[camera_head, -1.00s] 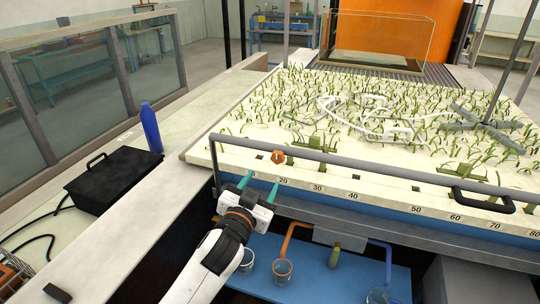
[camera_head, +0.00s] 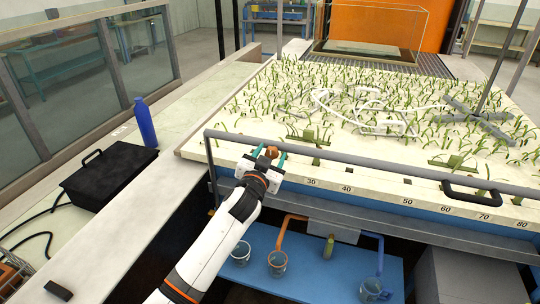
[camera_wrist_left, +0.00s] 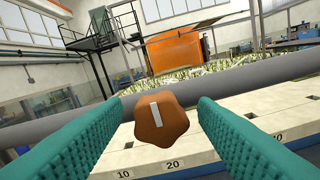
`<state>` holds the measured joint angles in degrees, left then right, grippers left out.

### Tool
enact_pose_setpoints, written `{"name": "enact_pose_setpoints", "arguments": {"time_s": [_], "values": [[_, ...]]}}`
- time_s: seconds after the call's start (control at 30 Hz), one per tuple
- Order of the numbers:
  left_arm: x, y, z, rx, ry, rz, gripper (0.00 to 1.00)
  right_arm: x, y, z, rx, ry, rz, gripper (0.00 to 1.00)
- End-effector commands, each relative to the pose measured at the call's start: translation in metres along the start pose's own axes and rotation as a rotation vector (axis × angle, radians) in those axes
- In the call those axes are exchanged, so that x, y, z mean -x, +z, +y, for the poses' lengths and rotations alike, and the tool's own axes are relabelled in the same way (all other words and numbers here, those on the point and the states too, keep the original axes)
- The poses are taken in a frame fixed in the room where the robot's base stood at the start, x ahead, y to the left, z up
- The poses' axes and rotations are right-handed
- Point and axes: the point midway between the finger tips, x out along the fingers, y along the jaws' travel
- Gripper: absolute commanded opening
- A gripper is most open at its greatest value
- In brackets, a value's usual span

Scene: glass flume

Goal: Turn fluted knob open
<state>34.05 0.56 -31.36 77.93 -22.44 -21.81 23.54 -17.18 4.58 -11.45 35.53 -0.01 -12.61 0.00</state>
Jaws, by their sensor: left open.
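The fluted knob (camera_head: 271,152) is orange-brown, at the near edge of the planted flume bed, close to the grey rail. In the left wrist view the knob (camera_wrist_left: 160,117) has a lobed outline and a pale bar mark, tilted slightly from upright. My left gripper (camera_head: 269,153) is open, with its two teal fingers on either side of the knob. In the left wrist view a gap shows between the knob and each finger (camera_wrist_left: 245,140). Whether the fingertips reach fully around the knob is hard to tell. My right gripper is not in view.
A grey rail (camera_head: 350,164) runs along the flume's near edge, by the knob. A black handle (camera_head: 470,192) sits to the right. A blue bottle (camera_head: 145,122) and a black case (camera_head: 108,175) stand at left. Glass beakers (camera_head: 277,263) stand on the blue shelf below.

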Motion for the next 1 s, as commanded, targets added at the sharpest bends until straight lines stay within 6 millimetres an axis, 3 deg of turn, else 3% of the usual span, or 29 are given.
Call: {"name": "enact_pose_setpoints", "arguments": {"time_s": [0.1, 0.4, 0.73, 1.0], "values": [[0.0001, 0.0002, 0.0000, 0.000, 0.000, -0.001, 0.53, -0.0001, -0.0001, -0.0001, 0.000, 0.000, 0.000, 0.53], [0.0003, 0.0002, -0.0001, 0.000, 0.000, 0.000, 0.09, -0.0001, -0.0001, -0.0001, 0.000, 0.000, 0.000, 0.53], [0.0003, 0.0003, -0.0003, -0.060, 0.000, -0.001, 0.09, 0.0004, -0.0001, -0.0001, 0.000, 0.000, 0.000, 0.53], [0.0003, 0.0004, -0.0006, -0.245, 0.000, -0.001, 0.09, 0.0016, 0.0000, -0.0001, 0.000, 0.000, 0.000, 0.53]]}}
